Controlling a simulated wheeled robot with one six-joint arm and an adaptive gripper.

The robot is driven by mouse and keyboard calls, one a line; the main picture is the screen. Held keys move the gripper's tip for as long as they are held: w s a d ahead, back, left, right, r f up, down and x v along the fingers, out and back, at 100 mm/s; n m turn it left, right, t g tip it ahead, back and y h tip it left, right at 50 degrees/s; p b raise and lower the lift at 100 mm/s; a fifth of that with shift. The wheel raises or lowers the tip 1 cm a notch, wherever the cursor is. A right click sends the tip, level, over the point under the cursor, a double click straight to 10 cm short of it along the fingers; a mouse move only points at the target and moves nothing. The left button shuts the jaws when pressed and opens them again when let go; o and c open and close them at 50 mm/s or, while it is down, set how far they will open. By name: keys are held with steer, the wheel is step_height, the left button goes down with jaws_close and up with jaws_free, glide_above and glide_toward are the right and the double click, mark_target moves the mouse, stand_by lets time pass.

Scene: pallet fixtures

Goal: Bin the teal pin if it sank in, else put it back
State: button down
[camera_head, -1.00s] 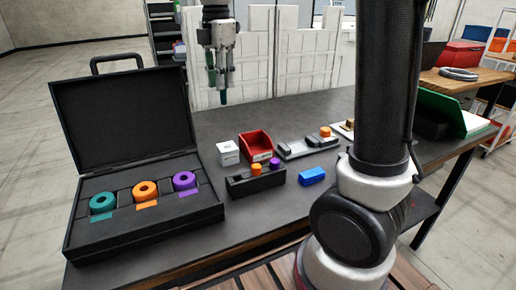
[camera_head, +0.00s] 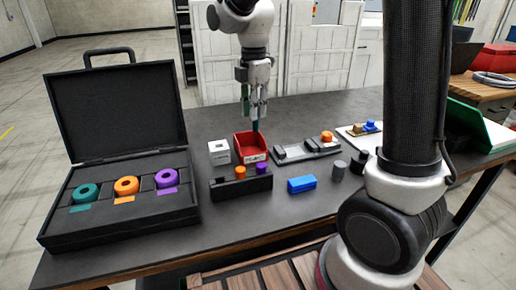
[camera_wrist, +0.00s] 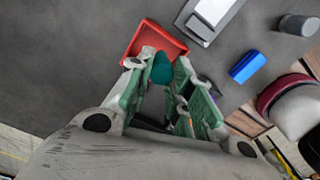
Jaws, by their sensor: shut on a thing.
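My gripper (camera_head: 254,112) is shut on the teal pin (camera_head: 255,126), which hangs upright and points down. The pin's lower end is over the back part of the red bin (camera_head: 249,154); whether it is below the rim I cannot tell. In the wrist view the teal pin (camera_wrist: 162,68) sits between my fingertips, with the red bin (camera_wrist: 174,43) behind it. The black rack (camera_head: 242,188) holds an orange pin (camera_head: 240,172) and a purple pin (camera_head: 261,168); its left end shows no coloured pin.
An open black case (camera_head: 55,228) with teal, orange and purple rings stands left. A white cube (camera_head: 219,152) is left of the bin. A grey fixture (camera_head: 292,154) and a blue block (camera_head: 301,185) lie right. A grey cylinder (camera_head: 338,171) stands near my arm.

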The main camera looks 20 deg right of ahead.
mark_target(255, 124)
steer(key=shift+f, duration=2.65)
steer(key=c, duration=1.2)
jaws_free()
step_height(255, 124, up, 12)
steer(key=shift+r, duration=0.1)
